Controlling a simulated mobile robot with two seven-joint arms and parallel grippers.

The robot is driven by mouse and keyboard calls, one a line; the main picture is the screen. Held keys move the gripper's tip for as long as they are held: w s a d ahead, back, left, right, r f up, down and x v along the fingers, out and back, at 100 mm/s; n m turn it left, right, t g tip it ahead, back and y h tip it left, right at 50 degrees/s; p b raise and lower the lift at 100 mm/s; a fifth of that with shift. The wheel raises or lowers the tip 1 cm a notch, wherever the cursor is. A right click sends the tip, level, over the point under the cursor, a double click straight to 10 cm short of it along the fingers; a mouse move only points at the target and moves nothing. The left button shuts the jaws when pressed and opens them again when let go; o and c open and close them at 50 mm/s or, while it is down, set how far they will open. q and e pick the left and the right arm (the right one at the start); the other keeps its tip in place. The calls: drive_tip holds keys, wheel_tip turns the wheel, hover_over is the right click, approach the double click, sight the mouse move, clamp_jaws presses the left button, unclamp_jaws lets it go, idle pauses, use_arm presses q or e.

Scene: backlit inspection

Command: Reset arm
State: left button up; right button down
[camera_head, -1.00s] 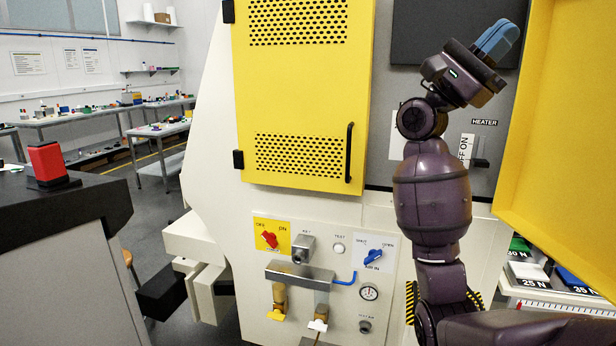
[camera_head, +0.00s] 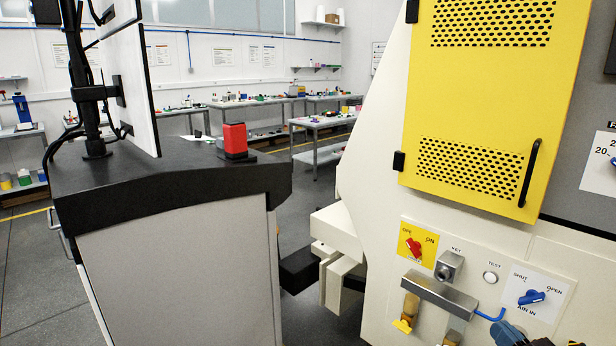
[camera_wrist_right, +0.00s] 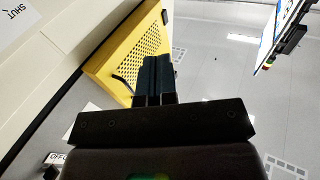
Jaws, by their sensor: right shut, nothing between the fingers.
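My right gripper (camera_head: 507,333) shows only as blue fingertips at the bottom right edge of the head view, below the blue air-in knob (camera_head: 531,297). My left gripper is in neither view.
The white machine panel carries a red switch (camera_head: 414,248), a key lock (camera_head: 448,266) and a test button (camera_head: 490,278). The yellow door (camera_head: 478,100) above is closed. A dark-topped console (camera_head: 170,190) with a red block (camera_head: 233,139) stands left. Open floor and benches lie behind.

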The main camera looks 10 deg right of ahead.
drive_tip(key=s+a+f+n+g+h, duration=0.25)
drive_tip(key=s+f+n+g, duration=0.45)
drive_tip(key=s+f, duration=1.4)
drive_tip(key=w+a+f+m+g, duration=0.1)
drive_tip(key=w+a+m, duration=0.1)
drive_tip(key=a+m, duration=0.5)
drive_tip(key=a, duration=0.3)
drive_tip(key=shift+w+a+f, duration=0.15)
drive_tip(key=shift+w+f, duration=0.25)
